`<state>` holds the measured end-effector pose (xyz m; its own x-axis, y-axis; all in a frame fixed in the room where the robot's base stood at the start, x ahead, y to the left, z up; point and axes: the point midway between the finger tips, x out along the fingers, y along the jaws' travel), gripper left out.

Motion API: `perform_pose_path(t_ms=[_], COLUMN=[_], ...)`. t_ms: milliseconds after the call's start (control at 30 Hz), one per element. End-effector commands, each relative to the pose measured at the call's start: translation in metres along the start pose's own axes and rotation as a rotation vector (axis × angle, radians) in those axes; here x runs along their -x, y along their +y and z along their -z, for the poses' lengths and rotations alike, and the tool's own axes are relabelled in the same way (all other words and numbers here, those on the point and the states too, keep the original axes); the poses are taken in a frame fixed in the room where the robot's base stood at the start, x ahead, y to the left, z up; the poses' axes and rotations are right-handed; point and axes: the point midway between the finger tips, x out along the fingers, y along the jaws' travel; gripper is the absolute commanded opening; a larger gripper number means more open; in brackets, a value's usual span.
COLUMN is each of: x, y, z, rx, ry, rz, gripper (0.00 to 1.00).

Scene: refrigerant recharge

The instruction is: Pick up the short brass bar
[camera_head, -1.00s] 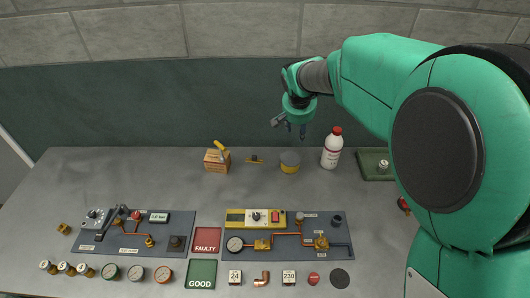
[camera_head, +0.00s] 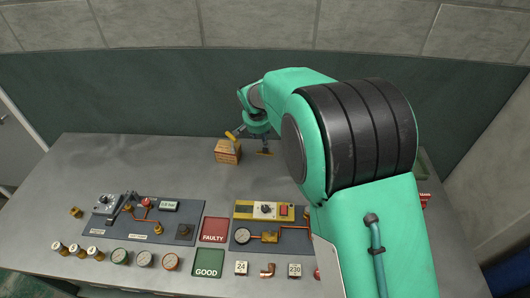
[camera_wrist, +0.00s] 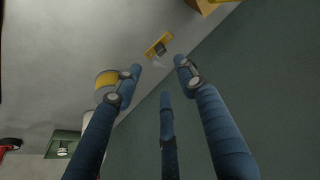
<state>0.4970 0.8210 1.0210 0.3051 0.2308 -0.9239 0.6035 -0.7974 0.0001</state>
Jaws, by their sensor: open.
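The short brass bar (camera_head: 264,154) lies at the back of the grey table, just right of a wooden box. It also shows in the wrist view (camera_wrist: 158,45), small and yellow with a darker piece at its middle. My gripper (camera_head: 264,143) is above the bar in the head view, partly hidden behind my arm. In the wrist view my gripper (camera_wrist: 157,72) has its blue fingers spread, with nothing between them. The bar appears beyond the fingertips, apart from them.
The wooden box (camera_head: 228,152) with a yellow-handled item stands close left of the bar. A grey and yellow round tin (camera_wrist: 106,84) is on the other side. A dark green wall (camera_head: 150,95) rises behind the table. Panels with gauges fill the table's front; the middle is clear.

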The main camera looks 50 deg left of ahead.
Motion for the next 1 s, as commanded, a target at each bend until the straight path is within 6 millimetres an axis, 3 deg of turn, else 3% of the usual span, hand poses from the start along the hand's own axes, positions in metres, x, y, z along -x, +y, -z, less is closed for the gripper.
perform_pose_path(t_ms=[233, 700, 1000], x=[-0.016, -0.077, -0.086], y=[0.001, 0.0, 0.0], z=[0.0, 0.001, 0.001], rx=[-0.001, -0.001, 0.0], ry=[-0.001, 0.0, 0.0], rz=[-0.001, 0.0, 0.0], gripper=[0.41, 0.41, 0.41])
